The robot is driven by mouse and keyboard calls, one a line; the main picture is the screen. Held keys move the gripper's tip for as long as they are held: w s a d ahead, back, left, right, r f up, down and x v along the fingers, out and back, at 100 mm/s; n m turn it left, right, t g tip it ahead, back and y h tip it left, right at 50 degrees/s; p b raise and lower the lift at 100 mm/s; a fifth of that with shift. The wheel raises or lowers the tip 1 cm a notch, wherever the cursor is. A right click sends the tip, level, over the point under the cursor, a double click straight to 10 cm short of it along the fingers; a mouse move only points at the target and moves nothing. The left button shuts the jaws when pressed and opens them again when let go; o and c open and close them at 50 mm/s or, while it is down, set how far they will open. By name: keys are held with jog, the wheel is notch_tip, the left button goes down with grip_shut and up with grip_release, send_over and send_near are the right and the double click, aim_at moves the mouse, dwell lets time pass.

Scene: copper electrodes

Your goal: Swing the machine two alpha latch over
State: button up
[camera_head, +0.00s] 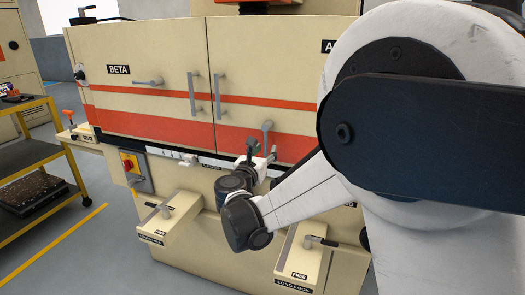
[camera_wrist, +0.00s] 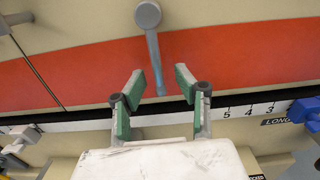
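The grey latch (camera_head: 267,133) is on the right-hand cabinet door, whose label (camera_head: 329,46) shows only an "A" before my arm covers it. In the wrist view the latch (camera_wrist: 153,50) hangs from its round pivot, nearly straight down over the orange band. My gripper (camera_wrist: 159,82) is open, with green pads on its fingers. The latch's lower end appears between the fingertips; I cannot tell whether the pads touch it. In the head view my gripper (camera_head: 257,161) is just below the latch, partly hidden by my wrist. No machine number is readable.
The BETA door (camera_head: 125,105) has its own latch (camera_head: 148,82), lying sideways. Vertical handles (camera_head: 216,96) flank the door seam. A numbered scale strip (camera_wrist: 245,111) and a blue part (camera_wrist: 302,110) lie below the doors. Boxes with levers (camera_head: 170,222) jut out in front.

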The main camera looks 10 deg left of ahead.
jog(key=shift+v, duration=2.85)
